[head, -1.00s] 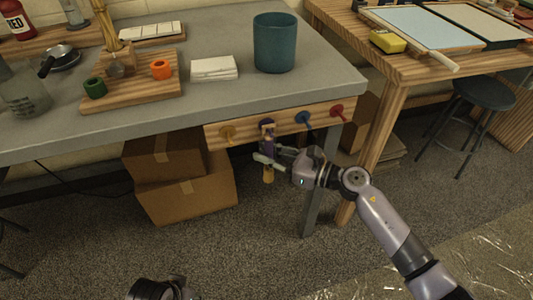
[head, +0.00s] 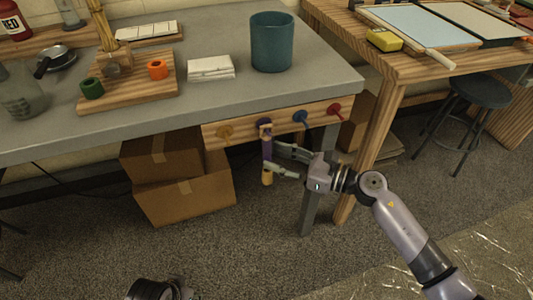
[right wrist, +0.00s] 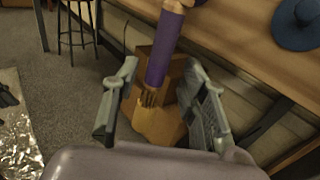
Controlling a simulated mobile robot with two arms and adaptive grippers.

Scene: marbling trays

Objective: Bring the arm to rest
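A purple-handled brush (head: 266,148) with a tan lower end hangs upright from the wooden peg rail (head: 347,105) under the grey table's front edge. My right gripper (head: 276,160) is open and empty, just right of the brush, its fingers pointing toward it. In the right wrist view the brush's purple handle (right wrist: 165,50) and brown bristles show beyond and between the spread fingers (right wrist: 160,75); I cannot tell whether a finger touches it.
Yellow, blue and red round pegs (head: 300,117) sit along the rail. Cardboard boxes (head: 185,200) are stacked below the table. The table leg (head: 314,200) stands close behind my right gripper. A dark stool (head: 483,92) is at right; open floor lies in front.

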